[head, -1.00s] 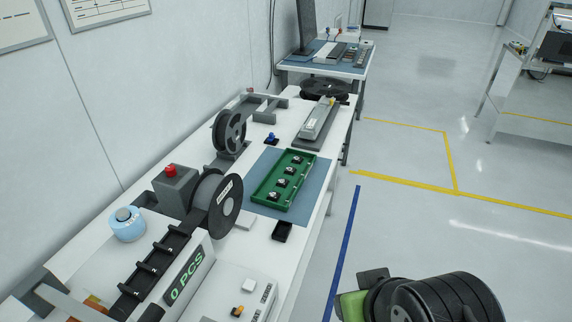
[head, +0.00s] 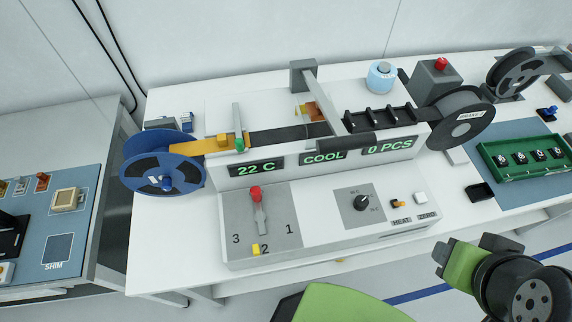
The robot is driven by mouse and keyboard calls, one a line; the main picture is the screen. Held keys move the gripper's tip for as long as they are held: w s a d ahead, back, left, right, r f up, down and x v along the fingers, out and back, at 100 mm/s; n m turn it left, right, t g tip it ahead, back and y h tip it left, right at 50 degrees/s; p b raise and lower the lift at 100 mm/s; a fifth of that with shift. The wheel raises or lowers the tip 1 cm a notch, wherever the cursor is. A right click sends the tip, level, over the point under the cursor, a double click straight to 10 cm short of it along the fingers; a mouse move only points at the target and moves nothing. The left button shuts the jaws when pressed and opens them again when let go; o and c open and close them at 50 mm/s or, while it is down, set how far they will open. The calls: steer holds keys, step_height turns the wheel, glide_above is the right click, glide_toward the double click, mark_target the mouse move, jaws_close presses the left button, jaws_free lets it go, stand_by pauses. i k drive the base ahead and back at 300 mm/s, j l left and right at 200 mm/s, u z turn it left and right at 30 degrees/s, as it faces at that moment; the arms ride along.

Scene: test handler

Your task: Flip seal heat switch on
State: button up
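The seal heat switch (head: 398,203) is a small orange-and-dark switch above the HEAT label on the sloped front panel of the white taping machine (head: 310,236). Its exact position is too small to tell. The green displays (head: 323,157) read 22 C, COOL and 0 PCS. A white ZERO button (head: 420,198) sits just right of the switch. My gripper does not show; only green and black links of my arm are at the lower right and bottom edge, apart from the panel.
A black rotary knob (head: 362,203) is left of the switch. A red-knobbed lever (head: 256,194) stands on a plate marked 1, 2, 3. A blue reel (head: 162,163) and a dark reel (head: 461,118) flank the machine. A green tray (head: 525,156) lies at right.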

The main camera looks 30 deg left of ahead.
mark_target(396, 204)
steer(key=u, duration=1.3)
steer(key=z, duration=0.95)
steer(key=k+j+u, duration=0.2)
steer(key=u, duration=0.2)
steer(key=k+j+u, duration=0.25)
steer(key=u, duration=0.2)
